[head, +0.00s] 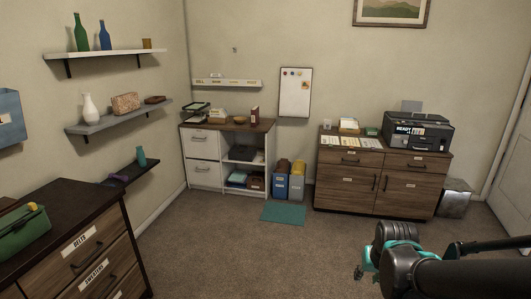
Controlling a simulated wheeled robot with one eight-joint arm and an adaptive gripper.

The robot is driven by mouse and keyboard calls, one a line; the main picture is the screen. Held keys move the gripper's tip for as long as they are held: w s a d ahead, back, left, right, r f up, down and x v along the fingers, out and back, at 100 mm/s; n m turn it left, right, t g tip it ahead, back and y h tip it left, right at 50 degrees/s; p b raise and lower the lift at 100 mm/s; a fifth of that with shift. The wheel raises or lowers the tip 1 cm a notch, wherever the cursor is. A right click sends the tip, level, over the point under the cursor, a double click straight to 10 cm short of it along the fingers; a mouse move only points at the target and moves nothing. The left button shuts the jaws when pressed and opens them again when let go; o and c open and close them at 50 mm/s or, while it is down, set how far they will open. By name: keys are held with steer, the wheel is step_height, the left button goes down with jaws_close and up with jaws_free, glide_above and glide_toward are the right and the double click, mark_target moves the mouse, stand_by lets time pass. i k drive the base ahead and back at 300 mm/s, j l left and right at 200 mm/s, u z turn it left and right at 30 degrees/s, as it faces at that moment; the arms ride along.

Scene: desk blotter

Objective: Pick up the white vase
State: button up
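The white vase (90,109) stands upright near the left end of the middle grey wall shelf (104,126) on the left wall. It has a round body and a narrow neck. A patterned brown box stands to its right on the same shelf. My gripper (362,272) is at the lower right, low over the carpet and far from the vase. Its teal fingers are partly hidden by my dark arm, and I cannot tell whether they are open or shut.
An upper shelf (110,53) holds green and blue bottles. A lower dark shelf (133,173) holds a teal cup and a purple item. A dark dresser (65,205) with a green toolbox (24,230) stands at the lower left. The carpet in the middle is clear.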

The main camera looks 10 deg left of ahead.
mark_target(91, 113)
steer(key=i+j+u, duration=0.15)
steer(key=i+u, duration=0.25)
steer(key=i, duration=0.25)
steer(key=i+l+u, duration=0.1)
steer(key=i+u, duration=0.25)
steer(key=i, duration=0.3)
steer(key=i+l+u, duration=0.25)
steer(key=i+u, duration=0.15)
steer(key=i, duration=0.25)
